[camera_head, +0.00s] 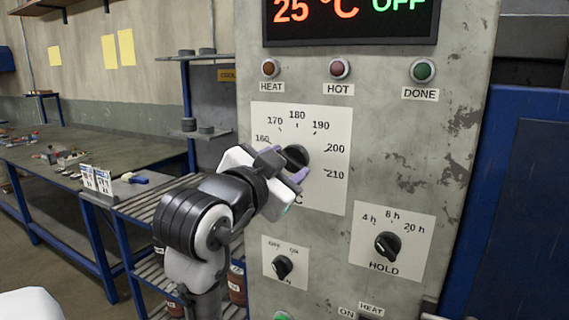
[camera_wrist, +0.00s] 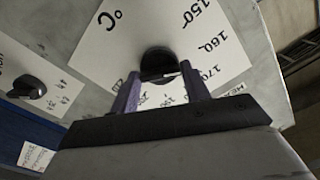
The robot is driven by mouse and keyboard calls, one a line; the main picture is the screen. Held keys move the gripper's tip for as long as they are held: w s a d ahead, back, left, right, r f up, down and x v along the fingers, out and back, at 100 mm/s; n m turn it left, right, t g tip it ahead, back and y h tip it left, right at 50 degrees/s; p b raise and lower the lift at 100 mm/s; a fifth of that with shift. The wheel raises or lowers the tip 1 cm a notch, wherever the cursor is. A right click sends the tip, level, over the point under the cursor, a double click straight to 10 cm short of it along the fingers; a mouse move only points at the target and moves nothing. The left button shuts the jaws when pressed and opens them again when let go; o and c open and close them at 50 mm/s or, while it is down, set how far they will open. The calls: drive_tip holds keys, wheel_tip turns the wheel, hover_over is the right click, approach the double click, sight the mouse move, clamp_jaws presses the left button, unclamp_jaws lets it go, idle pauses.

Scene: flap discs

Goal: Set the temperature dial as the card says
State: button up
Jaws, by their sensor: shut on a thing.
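The black temperature dial (camera_head: 296,157) sits on a white scale plate (camera_head: 325,180) on the grey control panel. My gripper (camera_wrist: 158,88) is shut on the temperature dial, one finger on each side; the dial also shows in the wrist view (camera_wrist: 158,62). In the head view my gripper (camera_head: 287,168) hides part of the dial and the plate's lower left. The dial's pointer setting cannot be read. The display (camera_head: 350,20) reads 25 °C and OFF. No readable card text shows.
The HOLD dial (camera_head: 387,245) is at lower right, and a smaller on/off dial (camera_head: 282,266) is below my gripper. HEAT, HOT and DONE lamps (camera_head: 338,69) are above. White printed cards (camera_head: 96,179) stand on the workbench (camera_head: 60,160) at left.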

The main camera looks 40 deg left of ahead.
drive_tip(key=shift+n, duration=1)
drive_tip(key=o, duration=1)
drive_tip(key=b+v, duration=0.3)
drive_tip(key=v, duration=1.1)
drive_tip(key=shift+w+b, duration=0.1)
drive_tip(key=shift+b, duration=0.3)
